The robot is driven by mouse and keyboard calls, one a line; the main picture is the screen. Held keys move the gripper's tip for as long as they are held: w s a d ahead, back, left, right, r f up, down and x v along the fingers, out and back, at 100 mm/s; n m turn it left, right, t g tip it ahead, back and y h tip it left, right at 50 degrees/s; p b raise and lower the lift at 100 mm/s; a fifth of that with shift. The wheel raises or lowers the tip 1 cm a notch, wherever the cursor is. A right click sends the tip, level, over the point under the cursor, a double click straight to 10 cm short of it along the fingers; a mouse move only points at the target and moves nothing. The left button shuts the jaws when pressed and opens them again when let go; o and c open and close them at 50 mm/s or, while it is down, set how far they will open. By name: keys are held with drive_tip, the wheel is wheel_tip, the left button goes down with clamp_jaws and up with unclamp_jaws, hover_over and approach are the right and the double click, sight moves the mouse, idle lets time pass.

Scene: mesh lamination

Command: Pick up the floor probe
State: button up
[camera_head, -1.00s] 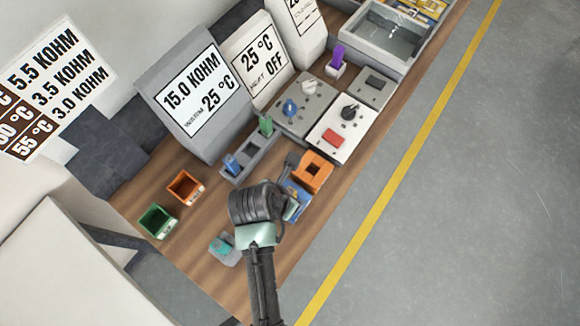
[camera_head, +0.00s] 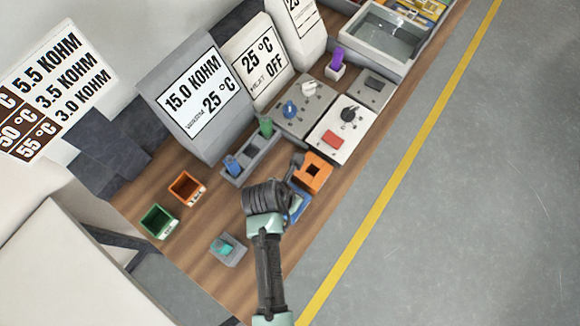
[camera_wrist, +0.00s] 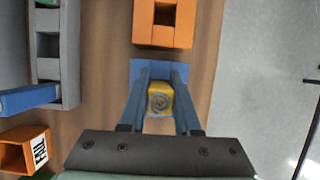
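My gripper (camera_wrist: 161,82) points down over a blue holder (camera_wrist: 136,72) at the front of the wooden bench. Its two fingers are apart, one on each side of a small yellow piece with a round grey top (camera_wrist: 160,99). I cannot tell whether they touch it. No label says which piece is the floor probe. In the head view my wrist mostly hides the blue holder (camera_head: 299,207) and the yellow piece. Other upright pieces are blue (camera_head: 233,165), green (camera_head: 265,127), purple (camera_head: 337,60) and teal (camera_head: 223,246).
An orange block with a square hole (camera_head: 314,173) stands just beyond the blue holder. A grey rack (camera_head: 250,160) is to the left. Orange (camera_head: 186,188) and green (camera_head: 158,222) bins sit farther left. Control boxes with knobs (camera_head: 342,133) stand behind. Bare wood lies around the teal piece.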

clamp_jaws()
